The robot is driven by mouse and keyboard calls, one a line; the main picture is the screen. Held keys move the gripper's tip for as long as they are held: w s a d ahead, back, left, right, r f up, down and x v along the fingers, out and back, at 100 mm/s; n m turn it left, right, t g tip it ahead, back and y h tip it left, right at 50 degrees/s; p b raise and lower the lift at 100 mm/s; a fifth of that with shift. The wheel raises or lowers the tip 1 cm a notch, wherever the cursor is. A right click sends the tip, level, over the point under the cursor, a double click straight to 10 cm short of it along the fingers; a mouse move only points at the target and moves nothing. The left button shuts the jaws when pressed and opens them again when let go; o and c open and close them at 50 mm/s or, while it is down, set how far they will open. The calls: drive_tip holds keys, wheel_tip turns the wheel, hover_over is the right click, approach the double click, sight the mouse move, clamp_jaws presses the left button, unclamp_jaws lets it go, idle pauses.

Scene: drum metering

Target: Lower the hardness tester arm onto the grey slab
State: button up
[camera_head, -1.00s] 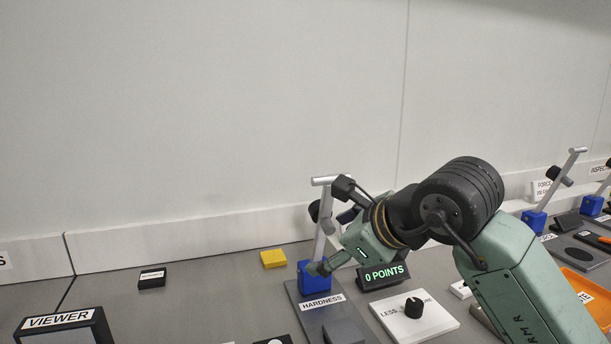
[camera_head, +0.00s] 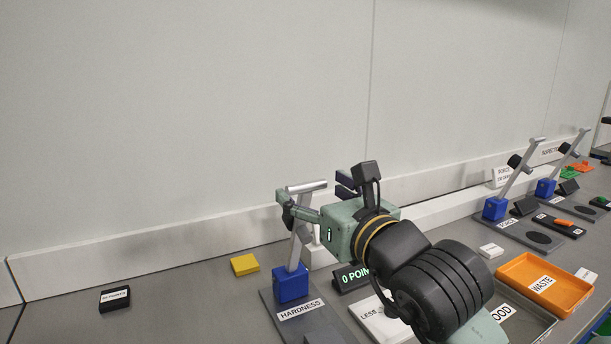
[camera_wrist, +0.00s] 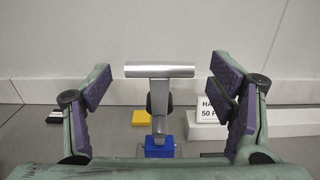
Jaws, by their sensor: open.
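The hardness tester has a blue block (camera_head: 291,284) on a dark base plate labelled HARDNESS (camera_head: 300,310). Its grey arm (camera_head: 299,245) stands raised, leaning a little, with a silver crossbar (camera_head: 306,187) on top. In the wrist view the silver crossbar (camera_wrist: 160,69) lies level between my open fingers, apart from both. My gripper (camera_wrist: 158,95) is open and empty, with purple pads on each side. In the head view my gripper (camera_head: 288,208) is beside the upper part of the tester arm, partly overlapping it. The grey slab sits low at the bottom edge and cannot be made out clearly.
A yellow block (camera_head: 244,264) and a black labelled block (camera_head: 115,298) lie left. An orange WASTE tray (camera_head: 552,311) and other testers are right. The wall is close behind.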

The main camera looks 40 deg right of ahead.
sight(309, 188)
drive_tip(key=shift+p+x, duration=0.35)
drive_tip(key=shift+x, duration=1.2)
drive_tip(key=shift+c, duration=0.2)
drive_tip(key=c, duration=1.7)
drive_tip(key=shift+o, duration=0.2)
drive_tip(key=shift+s+f, duration=0.1)
drive_tip(key=shift+f, duration=0.05)
